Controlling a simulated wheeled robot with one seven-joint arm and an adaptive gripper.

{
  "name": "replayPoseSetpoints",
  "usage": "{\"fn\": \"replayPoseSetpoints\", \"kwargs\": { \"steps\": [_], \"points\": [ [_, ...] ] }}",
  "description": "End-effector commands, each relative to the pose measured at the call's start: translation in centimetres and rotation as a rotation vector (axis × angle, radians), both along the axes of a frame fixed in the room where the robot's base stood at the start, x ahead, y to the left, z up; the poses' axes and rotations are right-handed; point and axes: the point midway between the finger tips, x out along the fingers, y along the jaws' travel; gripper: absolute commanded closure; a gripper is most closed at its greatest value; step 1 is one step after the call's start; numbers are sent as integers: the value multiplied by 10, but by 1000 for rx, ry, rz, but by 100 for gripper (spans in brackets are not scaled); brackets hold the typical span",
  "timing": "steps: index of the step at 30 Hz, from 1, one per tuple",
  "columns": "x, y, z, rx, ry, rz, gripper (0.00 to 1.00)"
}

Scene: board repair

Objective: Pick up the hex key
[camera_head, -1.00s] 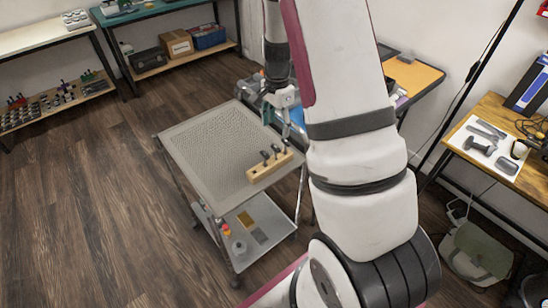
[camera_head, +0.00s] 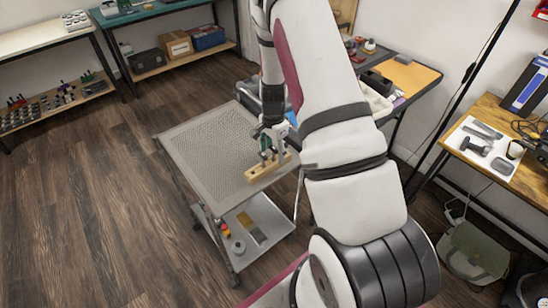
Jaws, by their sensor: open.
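A pale wooden block (camera_head: 258,174) stands near the right edge of the grey perforated top of a cart. Dark-handled tools stand upright in it. They are too small to tell which one is the hex key, and my gripper partly covers them. My gripper (camera_head: 269,153) points down at the tools, with its fingers open close to their handles. I cannot tell whether it touches any of them.
The cart's top (camera_head: 205,150) is otherwise bare on its left side. Its lower shelf (camera_head: 270,218) holds small coloured parts and flat plates. An orange-topped bench (camera_head: 412,75) stands behind my arm. A wooden table (camera_head: 530,175) with tools is at right.

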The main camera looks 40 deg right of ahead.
Motion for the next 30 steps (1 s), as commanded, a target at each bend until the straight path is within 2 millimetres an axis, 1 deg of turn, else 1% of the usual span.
{"fn": "replayPoseSetpoints", "kwargs": {
  "steps": [4,5,6,8,9,11,23,26,30],
  "points": [
    [0,0,0,0,0,0,43],
    [0,0,0,0,0,0,50],
    [0,0,0,0,0,0,59],
    [0,0,0,0,0,0,73],
    [0,0,0,0,0,0,82],
    [0,0,0,0,0,0,95],
    [1,0,3,-1,-1,0,96],
    [1,0,9,-2,-2,1,96],
    [2,0,24,-2,-4,1,96]
  ]
}}
